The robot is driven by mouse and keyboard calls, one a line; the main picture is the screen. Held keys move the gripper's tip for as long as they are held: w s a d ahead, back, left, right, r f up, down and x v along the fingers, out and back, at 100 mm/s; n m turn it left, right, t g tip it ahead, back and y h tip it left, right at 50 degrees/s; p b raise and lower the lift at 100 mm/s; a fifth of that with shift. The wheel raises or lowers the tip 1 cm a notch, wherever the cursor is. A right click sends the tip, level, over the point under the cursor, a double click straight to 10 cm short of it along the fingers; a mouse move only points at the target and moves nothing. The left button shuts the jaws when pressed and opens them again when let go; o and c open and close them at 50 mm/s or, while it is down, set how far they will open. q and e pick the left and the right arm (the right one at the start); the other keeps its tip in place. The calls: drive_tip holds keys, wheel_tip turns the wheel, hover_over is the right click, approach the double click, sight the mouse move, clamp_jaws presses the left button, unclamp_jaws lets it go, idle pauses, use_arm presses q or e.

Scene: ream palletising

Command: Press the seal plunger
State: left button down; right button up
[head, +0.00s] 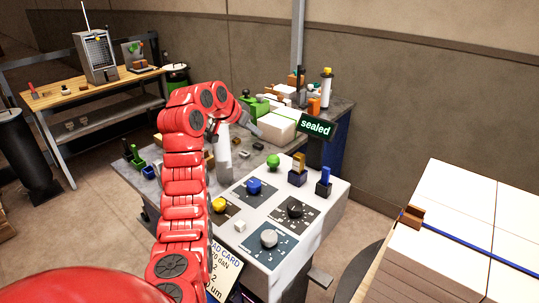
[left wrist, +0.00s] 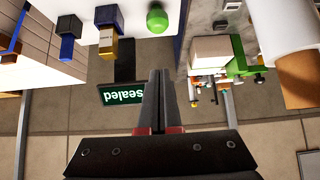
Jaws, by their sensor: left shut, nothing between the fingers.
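A green round knob (head: 273,161) stands at the back edge of the white control panel (head: 320,222); it shows at the top of the left wrist view (left wrist: 157,18). A second green device (head: 252,108) sits by a white block at the back. I cannot tell for certain which is the seal plunger. A dark sign (head: 316,126) reads "sealed" in light letters; it is upside down in the left wrist view (left wrist: 122,95). My left gripper (head: 260,135) is shut and empty, in the air behind the green knob and apart from it. My right gripper is not in view.
The panel carries a blue knob (head: 254,186), a yellow knob (head: 219,205) and dials. A white cylinder (head: 223,158) stands close beside my left arm. A large stack (head: 470,225) with a blue strap is at the right. A wooden bench (head: 90,90) stands back left.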

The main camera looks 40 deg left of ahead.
use_arm(q)
drive_tip(key=p, duration=0.3)
hover_over(275, 155)
drive_tip(key=s, duration=0.3)
wheel_tip(275, 155, down, 6)
drive_tip(key=f, duration=0.1)
wheel_tip(275, 155, down, 3)
drive_tip(key=shift+w+a+p, duration=0.1)
drive_tip(key=shift+a+p, duration=0.05)
drive_tip(key=shift+p, duration=0.3)
drive_tip(key=shift+f, duration=0.6)
